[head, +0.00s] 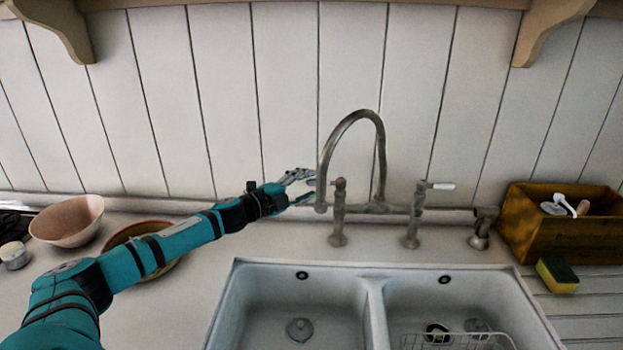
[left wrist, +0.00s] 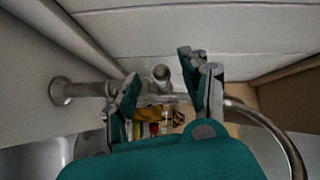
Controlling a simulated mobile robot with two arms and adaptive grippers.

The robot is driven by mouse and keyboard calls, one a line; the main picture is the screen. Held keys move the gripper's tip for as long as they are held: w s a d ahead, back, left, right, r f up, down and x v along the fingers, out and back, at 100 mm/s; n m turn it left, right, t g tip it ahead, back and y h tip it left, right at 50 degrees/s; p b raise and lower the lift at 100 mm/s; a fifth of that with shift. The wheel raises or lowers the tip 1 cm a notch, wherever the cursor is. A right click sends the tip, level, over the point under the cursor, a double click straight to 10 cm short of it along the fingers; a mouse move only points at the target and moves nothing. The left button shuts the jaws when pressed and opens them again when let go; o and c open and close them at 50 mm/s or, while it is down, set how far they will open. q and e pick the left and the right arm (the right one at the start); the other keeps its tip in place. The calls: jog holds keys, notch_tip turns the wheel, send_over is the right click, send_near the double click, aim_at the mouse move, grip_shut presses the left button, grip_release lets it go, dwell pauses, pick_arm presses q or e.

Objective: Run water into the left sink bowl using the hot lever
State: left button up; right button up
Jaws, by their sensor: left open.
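A metal bridge tap with a tall curved spout (head: 353,118) stands behind the sink, its outlet to the left, near the left tap pillar. The left (hot) tap pillar (head: 338,216) has a reddish-brown top; its lever is hard to make out in the head view. My left gripper (head: 303,187) is open, just left of that top. In the left wrist view, a round metal end (left wrist: 160,75) shows between the open fingers (left wrist: 163,67); contact cannot be told. The left sink bowl (head: 265,300) shows a drain and no visible water. My right gripper is out of view.
The right tap's white lever (head: 441,186) points right. A wire rack (head: 455,340) is in the right bowl. A wooden box (head: 545,235) and sponge (head: 557,275) stand right. A pink bowl (head: 67,222) and a brown dish (head: 125,237) stand left, the dish partly behind my arm.

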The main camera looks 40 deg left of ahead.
pick_arm(q)
jog(key=shift+x, duration=1.05)
grip_shut()
